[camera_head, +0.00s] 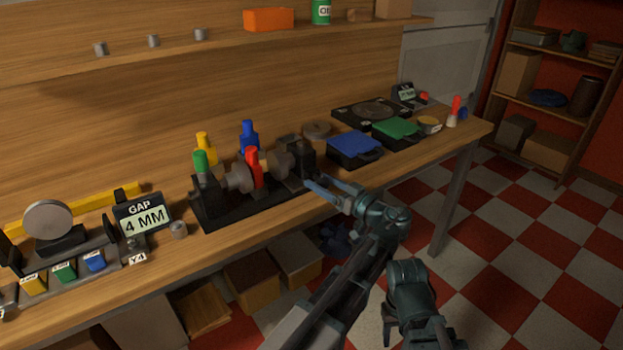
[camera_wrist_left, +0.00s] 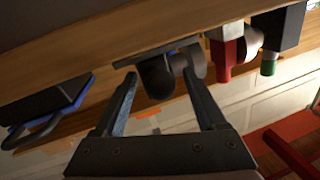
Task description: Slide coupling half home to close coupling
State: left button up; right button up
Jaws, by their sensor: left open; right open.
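The coupling rig sits on a black base (camera_head: 262,210) on the bench. Its left grey coupling half (camera_head: 239,178) and right grey coupling half (camera_head: 281,164) stand apart, with a red handle (camera_head: 254,170) between them in the picture. A gap display (camera_head: 143,222) reads 4 MM. My left gripper (camera_head: 318,186) is open and empty at the rig's right end, near the dark end block (camera_head: 303,158). In the left wrist view, a dark rounded part (camera_wrist_left: 156,78) shows between its open fingers; I cannot tell whether they touch it. My right gripper (camera_head: 414,322) is open, low, over the floor.
Green (camera_head: 200,162), yellow (camera_head: 204,143) and blue (camera_head: 249,132) handles rise around the rig. A blue case (camera_head: 354,146) and a green case (camera_head: 396,130) lie to its right. A dial stand (camera_head: 48,220) is at left. The bench's front strip is mostly clear.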

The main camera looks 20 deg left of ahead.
pick_arm(q)
jog(key=shift+c, duration=0.2)
grip_shut()
dwell(1.3)
